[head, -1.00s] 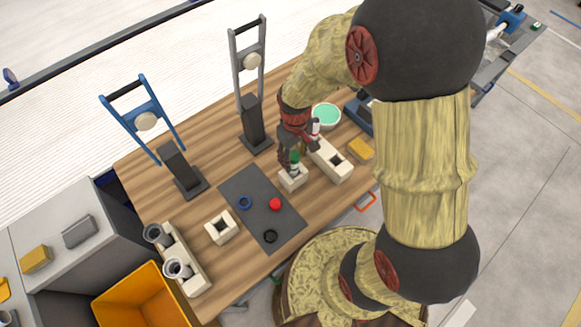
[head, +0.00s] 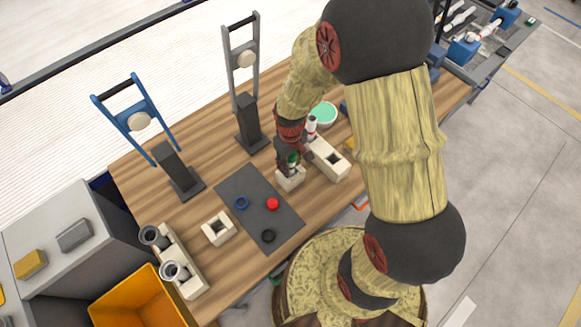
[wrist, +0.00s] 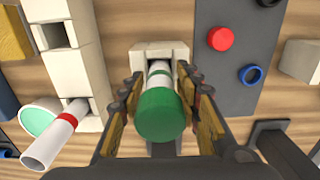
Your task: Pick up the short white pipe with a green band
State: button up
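The short white pipe with a green band stands upright in a small white block (head: 290,180). Its green top (wrist: 160,115) faces the wrist camera, and its white and green-banded part (wrist: 158,72) shows behind it. In the head view the pipe (head: 293,158) is mostly hidden by my gripper. My gripper (wrist: 161,112) is open, with a finger on each side of the pipe. Narrow gaps show between the fingers and the pipe in the wrist view.
A white pipe with a red band (head: 311,127) stands in a longer white block (head: 331,161) close beside my gripper. A dark mat (head: 255,222) holds a red cap (head: 272,204) and rings. An empty white block (head: 219,229) and black stands (head: 179,170) are farther left.

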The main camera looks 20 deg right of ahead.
jog(key=c, duration=0.6)
jog(key=shift+c, duration=0.7)
jog(key=shift+r, duration=0.15)
notch_tip(320, 180, up, 10)
jog(key=shift+f+p, duration=0.1)
jog(key=shift+p, duration=0.75)
